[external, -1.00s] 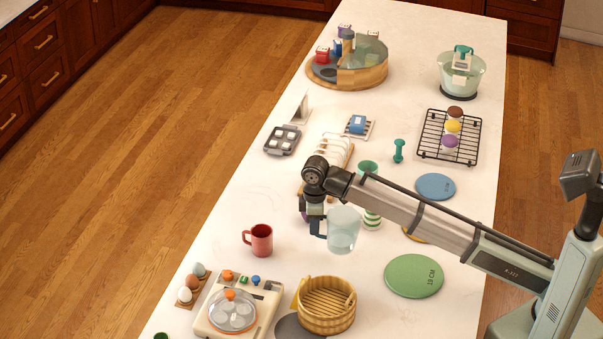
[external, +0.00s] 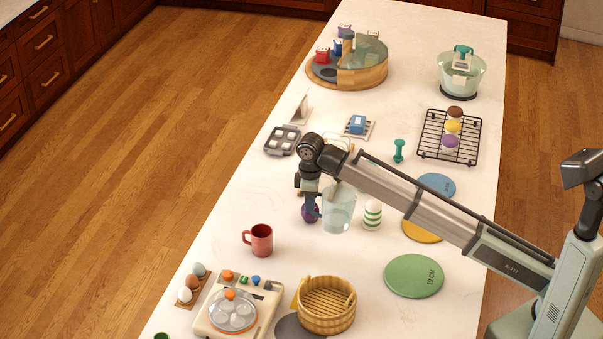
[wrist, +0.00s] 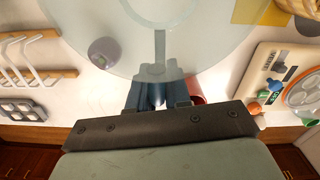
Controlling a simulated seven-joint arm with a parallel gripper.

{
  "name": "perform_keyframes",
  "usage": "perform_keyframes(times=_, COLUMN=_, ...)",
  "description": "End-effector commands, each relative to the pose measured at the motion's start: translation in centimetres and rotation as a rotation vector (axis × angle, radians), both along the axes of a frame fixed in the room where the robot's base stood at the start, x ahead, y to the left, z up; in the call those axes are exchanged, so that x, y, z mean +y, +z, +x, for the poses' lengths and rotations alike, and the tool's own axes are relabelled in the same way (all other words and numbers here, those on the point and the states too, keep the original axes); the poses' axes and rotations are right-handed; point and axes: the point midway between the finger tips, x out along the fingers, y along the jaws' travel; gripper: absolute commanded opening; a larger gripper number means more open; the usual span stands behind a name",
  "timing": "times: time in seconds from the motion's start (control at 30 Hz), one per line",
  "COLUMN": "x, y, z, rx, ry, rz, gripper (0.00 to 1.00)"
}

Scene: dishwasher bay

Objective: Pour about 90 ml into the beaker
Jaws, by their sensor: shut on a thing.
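My gripper (external: 313,206) is shut on the handle of a clear vessel (external: 338,211) and holds it over the middle of the counter. The vessel looks close to upright in the external view. It fills the top of the wrist view (wrist: 205,50), where my gripper (wrist: 160,92) grips the handle from below. A pale tint shows in it, but I cannot tell the liquid level. A large clear bowl-like vessel (external: 473,82) with a teal-topped item stands at the far right. I cannot tell for certain which thing is the beaker.
Beside the held vessel are a striped egg cup (external: 372,217) and a purple object (external: 310,212). A red mug (external: 260,241), a bamboo basket (external: 327,307) and a green disc (external: 413,276) are nearer. A black rack (external: 430,145) stands behind, right. Counter left of the mug is clear.

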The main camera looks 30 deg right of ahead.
Motion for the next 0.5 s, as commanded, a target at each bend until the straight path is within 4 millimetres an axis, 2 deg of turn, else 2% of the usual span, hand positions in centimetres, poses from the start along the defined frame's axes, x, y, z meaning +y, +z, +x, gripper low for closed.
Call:
perform_keyframes(times=0.03, x=-0.4, y=0.2, z=1.9, rx=0.0, ry=-0.025, rz=-0.001, gripper=0.0)
perform_keyframes(times=0.1, x=-1.2, y=0.2, z=3.9, rx=-0.001, ry=-0.059, rz=-0.002, gripper=0.0)
perform_keyframes(times=0.5, x=-6.7, y=0.5, z=14.8, rx=-0.004, ry=-0.239, rz=-0.007, gripper=0.0)
